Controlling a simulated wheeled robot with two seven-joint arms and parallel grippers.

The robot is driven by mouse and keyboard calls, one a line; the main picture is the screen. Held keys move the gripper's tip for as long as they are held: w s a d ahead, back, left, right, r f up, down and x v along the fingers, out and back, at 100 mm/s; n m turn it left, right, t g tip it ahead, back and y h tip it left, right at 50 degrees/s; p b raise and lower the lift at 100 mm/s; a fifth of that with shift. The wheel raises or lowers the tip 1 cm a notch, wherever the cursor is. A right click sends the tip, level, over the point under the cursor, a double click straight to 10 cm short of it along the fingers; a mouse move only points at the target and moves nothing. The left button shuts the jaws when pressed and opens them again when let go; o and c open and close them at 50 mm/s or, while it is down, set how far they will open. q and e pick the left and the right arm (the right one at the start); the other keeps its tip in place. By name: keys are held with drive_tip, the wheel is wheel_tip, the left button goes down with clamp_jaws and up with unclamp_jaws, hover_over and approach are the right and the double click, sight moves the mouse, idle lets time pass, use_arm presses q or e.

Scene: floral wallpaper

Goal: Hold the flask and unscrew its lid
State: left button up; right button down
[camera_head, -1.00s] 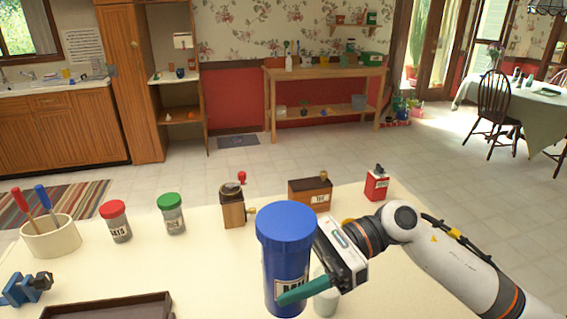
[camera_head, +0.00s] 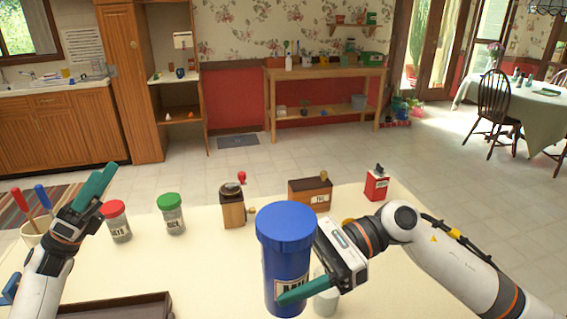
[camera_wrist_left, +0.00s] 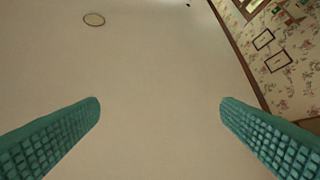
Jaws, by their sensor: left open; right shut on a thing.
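The flask (camera_head: 287,272) is a tall blue cylinder with a white label, upright at the front middle of the table. Its wide blue lid (camera_head: 286,226) is on top. My right gripper (camera_head: 300,290) is shut on the flask's body from the right, with a teal finger across the front near the label. Its other finger is hidden behind the flask. My left gripper (camera_head: 97,185) is raised at the left of the head view, well apart from the flask, with its fingers pointing up. It is open and empty; its two fingers stand wide apart in the left wrist view (camera_wrist_left: 160,115).
A red-lidded jar (camera_head: 116,222), a green-lidded jar (camera_head: 171,214), a wooden grinder (camera_head: 231,207), a wooden box (camera_head: 310,194) and a red tin (camera_head: 376,184) stand along the table's back. A dark tray (camera_head: 120,308) lies front left. The table between tray and flask is clear.

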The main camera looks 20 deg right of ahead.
use_arm(q)
drive_tip(key=s+d+r+m+g+h, duration=0.1)
drive_tip(key=s+d+r+m+g, duration=0.3)
drive_tip(key=d+r+m+g, duration=0.55)
drive_tip(key=r+m+g+y, duration=0.2)
drive_tip(key=m+g+y, duration=0.5)
drive_tip(key=m+y, duration=1.55)
hover_over(283, 217)
drive_tip(key=d, duration=0.2)
drive_tip(key=m+h, duration=0.2)
drive_tip(key=shift+a+f+m+h, duration=0.1)
drive_tip(key=shift+a+m+h, duration=0.05)
drive_tip(key=shift+m+h, duration=0.15)
drive_tip(key=shift+s+a+f+m+t+y, duration=0.15)
drive_tip(key=shift+m+t+y, duration=0.35)
drive_tip(key=shift+t+y, duration=0.4)
drive_tip(key=shift+a+m+t+y, duration=0.1)
drive_tip(key=shift+m+t+y, duration=0.3)
drive_tip(key=shift+t+y, duration=0.25)
drive_tip(key=shift+a+m+t+y, duration=0.5)
drive_tip(key=shift+t+y, duration=0.4)
drive_tip(key=shift+y, duration=0.1)
drive_tip(key=shift+a+f, duration=0.1)
drive_tip(key=shift+f, duration=3.65)
drive_tip(key=shift+c, duration=0.6)
